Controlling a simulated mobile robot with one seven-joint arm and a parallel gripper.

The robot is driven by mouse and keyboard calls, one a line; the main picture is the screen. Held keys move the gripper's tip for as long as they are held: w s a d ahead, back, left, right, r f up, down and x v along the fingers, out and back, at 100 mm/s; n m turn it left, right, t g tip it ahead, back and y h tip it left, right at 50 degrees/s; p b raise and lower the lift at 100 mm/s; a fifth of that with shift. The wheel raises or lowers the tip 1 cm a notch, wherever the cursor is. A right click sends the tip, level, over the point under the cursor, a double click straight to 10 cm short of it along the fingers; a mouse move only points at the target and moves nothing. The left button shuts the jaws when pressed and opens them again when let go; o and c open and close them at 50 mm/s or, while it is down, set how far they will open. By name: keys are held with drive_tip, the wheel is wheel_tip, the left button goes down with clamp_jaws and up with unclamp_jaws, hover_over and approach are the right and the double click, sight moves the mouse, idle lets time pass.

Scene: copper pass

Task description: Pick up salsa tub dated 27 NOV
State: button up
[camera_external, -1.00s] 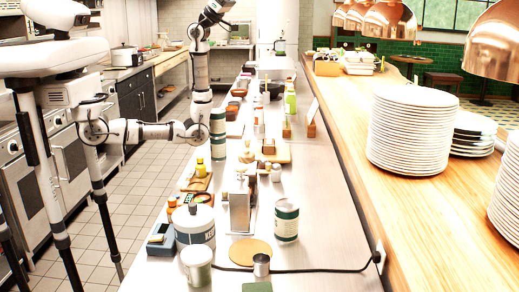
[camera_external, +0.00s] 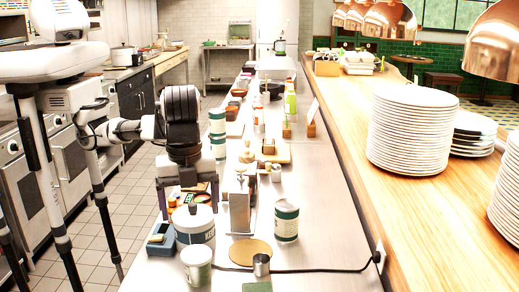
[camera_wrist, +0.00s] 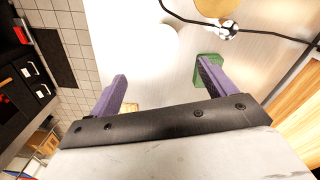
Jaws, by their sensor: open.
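Several tubs stand on the steel counter, and I cannot read a date on any of them. A white tub with a green band (camera_external: 287,222) stands right of the cork mat. A pale tub (camera_external: 196,268) stands at the near left, behind it a larger white tub with a blue band (camera_external: 195,232). Stacked green-and-white tubs (camera_external: 217,133) stand farther back. My gripper (camera_external: 188,200) is pointed down over the near left counter, its purple fingers apart and empty. In the wrist view a white round top (camera_wrist: 148,42) lies beyond the gripper (camera_wrist: 161,70).
A round cork mat (camera_external: 250,252) and a small metal can (camera_external: 261,266) sit near a black cable (camera_external: 320,270). A steel holder (camera_external: 240,205) stands right of my gripper. A blue bin (camera_external: 160,240) is at the left edge. Plate stacks (camera_external: 411,130) fill the wooden shelf.

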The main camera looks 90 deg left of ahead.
sight(196, 252)
wheel_tip(196, 252, down, 8)
drive_tip(key=shift+f+p, duration=0.25)
drive_tip(key=shift+p, duration=0.2)
drive_tip(key=shift+a+f+p, duration=0.15)
drive_tip(key=shift+f+p, duration=0.35)
drive_tip(key=shift+f, duration=0.85)
drive_tip(key=shift+a+f+p, duration=0.1)
drive_tip(key=shift+f+p, duration=0.4)
drive_tip(key=shift+f, duration=0.8)
drive_tip(key=c, duration=1.1)
drive_tip(key=shift+o, duration=0.2)
drive_tip(key=shift+r, duration=0.15)
